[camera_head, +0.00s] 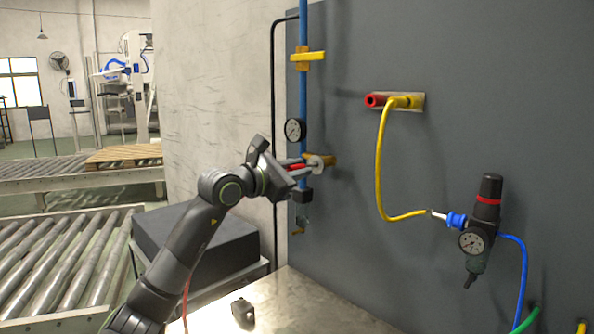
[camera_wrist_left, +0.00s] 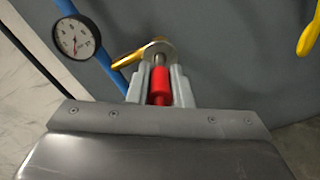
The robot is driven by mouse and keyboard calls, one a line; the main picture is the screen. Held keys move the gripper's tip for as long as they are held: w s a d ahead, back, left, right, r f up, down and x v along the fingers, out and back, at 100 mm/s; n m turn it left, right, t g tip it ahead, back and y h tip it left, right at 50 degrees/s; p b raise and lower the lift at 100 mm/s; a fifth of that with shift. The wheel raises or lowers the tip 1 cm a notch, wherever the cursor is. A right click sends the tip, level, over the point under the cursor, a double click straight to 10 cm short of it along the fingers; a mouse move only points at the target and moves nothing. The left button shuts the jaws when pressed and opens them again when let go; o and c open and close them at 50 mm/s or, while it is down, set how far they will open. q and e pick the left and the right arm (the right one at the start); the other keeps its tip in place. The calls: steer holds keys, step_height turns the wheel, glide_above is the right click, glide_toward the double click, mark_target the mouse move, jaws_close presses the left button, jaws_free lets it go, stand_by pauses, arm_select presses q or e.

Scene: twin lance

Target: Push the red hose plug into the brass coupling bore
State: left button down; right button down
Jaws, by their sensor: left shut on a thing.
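The red hose plug (camera_wrist_left: 160,85) is between the two grey fingers of my left gripper (camera_head: 307,168), which is shut on it. Its silver nose (camera_wrist_left: 159,60) points at the brass coupling on the wall. The coupling (camera_head: 329,160) has a pale round face (camera_wrist_left: 158,48) and is fixed by the blue pipe. In the left wrist view the nose overlaps the coupling face, roughly in line with it. I cannot tell whether the nose is inside the bore, because the bore is hidden. My right gripper is not in view.
A pressure gauge (camera_head: 295,130) sits close above my left gripper on the blue pipe (camera_head: 303,90). A yellow hose (camera_head: 379,165) hangs to the right. A small dark object (camera_head: 243,313) lies on the metal table (camera_head: 310,310). A black box (camera_head: 220,245) stands behind my arm.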

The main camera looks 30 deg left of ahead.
mark_target(303, 166)
arm_select(q)
steer(key=shift+p+x, duration=0.3)
steer(key=shift+x, duration=1.45)
stand_by(1.5)
steer(key=shift+w+d+r, duration=0.1)
steer(key=shift+w+r, duration=0.05)
steer(key=shift+r, duration=0.1)
stand_by(1.3)
steer(key=shift+s+f, duration=0.15)
steer(key=shift+s, duration=0.05)
stand_by(0.6)
steer(key=shift+b+v, duration=0.9)
steer(key=shift+v, duration=0.85)
steer(key=shift+f, duration=0.1)
steer(key=shift+s+a+f+m+b, duration=0.15)
steer(key=shift+s+a+m+b, duration=0.1)
steer(key=shift+m+b, duration=0.4)
steer(key=shift+s+m, duration=0.15)
steer(key=shift+m, duration=0.4)
